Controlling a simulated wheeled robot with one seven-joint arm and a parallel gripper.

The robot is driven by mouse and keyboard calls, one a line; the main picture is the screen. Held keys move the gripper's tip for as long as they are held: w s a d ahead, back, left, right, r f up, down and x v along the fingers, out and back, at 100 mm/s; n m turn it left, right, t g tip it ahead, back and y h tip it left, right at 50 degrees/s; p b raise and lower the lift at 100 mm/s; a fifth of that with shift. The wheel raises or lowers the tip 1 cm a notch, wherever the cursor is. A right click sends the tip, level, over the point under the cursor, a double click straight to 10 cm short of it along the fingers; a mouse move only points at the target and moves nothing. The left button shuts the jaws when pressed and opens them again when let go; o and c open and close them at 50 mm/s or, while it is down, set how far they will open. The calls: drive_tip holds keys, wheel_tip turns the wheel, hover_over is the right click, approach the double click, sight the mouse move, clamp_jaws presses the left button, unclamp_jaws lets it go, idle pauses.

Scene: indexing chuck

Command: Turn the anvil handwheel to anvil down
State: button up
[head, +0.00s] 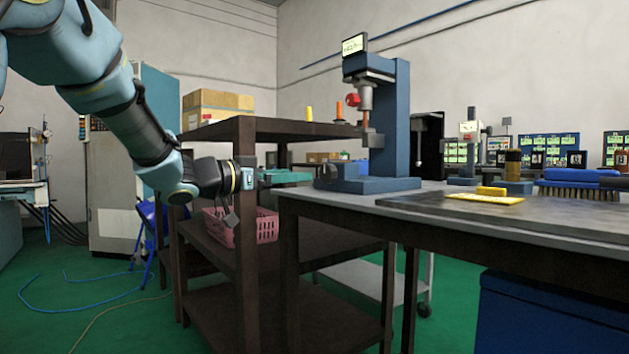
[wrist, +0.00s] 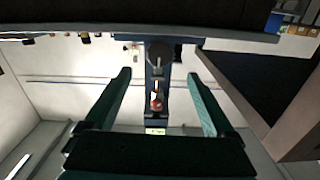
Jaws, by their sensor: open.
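The blue bench tester (head: 388,110) stands upright on the table, with a small lit display on top and a red knob at its head. In the wrist view the tester (wrist: 157,88) appears upside down, between my fingers. A dark grey round part (wrist: 160,54), which looks like the anvil handwheel, shows low on its front. My gripper (head: 303,176) is open and empty, pointing at the tester's lower front. Its two fingers (wrist: 160,76) are apart, with no visible contact with the wheel.
The table (head: 460,222) carries a yellow plate (head: 485,198) and a blue brush (head: 580,185). A dark shelf (head: 275,126) with a pink basket (head: 262,226) stands close by my gripper. A blue cabinet (head: 540,315) is under the table. Open green floor lies at the left.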

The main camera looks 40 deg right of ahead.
sight(324, 175)
drive_tip(key=d, duration=0.8)
drive_tip(key=shift+s+d+p, duration=0.3)
drive_tip(key=shift+p, duration=0.05)
drive_tip(key=c, duration=1.4)
drive_tip(key=shift+f, duration=0.1)
drive_tip(key=shift+f+b, duration=0.1)
drive_tip(key=shift+b, duration=0.35)
